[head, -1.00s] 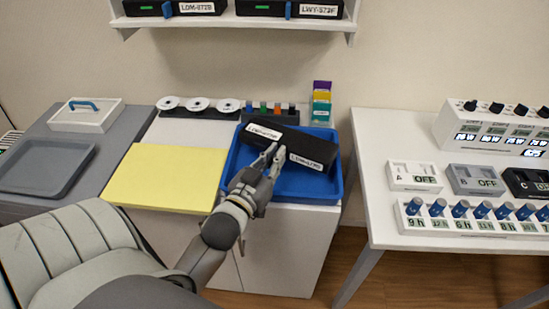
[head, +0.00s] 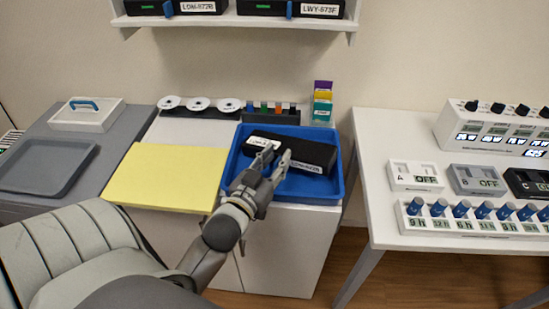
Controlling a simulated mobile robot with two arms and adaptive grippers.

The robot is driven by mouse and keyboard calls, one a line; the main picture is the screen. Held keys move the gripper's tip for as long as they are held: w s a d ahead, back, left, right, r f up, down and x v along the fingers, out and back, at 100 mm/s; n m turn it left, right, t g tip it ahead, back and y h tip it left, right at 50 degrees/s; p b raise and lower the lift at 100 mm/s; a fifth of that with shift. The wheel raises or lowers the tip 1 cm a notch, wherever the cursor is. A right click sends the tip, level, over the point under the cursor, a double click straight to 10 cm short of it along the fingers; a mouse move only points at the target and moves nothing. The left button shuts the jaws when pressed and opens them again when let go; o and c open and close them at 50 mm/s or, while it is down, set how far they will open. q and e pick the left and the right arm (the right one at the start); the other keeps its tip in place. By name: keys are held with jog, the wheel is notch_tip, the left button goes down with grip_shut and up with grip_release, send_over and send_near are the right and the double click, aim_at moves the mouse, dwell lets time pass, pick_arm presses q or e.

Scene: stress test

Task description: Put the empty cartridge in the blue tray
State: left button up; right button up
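A black cartridge with white labels (head: 291,146) lies in the blue tray (head: 335,190), slightly slanted, along the tray's middle and back. The tray sits on the white cabinet. My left gripper (head: 274,160) is over the tray's front left part. Its two fingers are spread apart at the cartridge's near side, and part of the cartridge is hidden behind them. Whether the fingertips touch the cartridge I cannot tell. My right gripper is not in view.
A yellow board (head: 165,177) lies left of the tray. Behind the tray stand a rack of small coloured items (head: 271,112) and a stack of coloured cards (head: 322,104). A white table with switch boxes (head: 415,176) stands to the right, across a gap.

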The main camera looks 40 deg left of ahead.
pick_arm(q)
jog(key=shift+r, duration=0.2)
jog(key=s+d+p, duration=0.1)
jog(key=s+d, duration=0.1)
jog(key=s, duration=0.9)
jog(key=shift+s+r, duration=0.25)
jog(key=shift+s, duration=0.15)
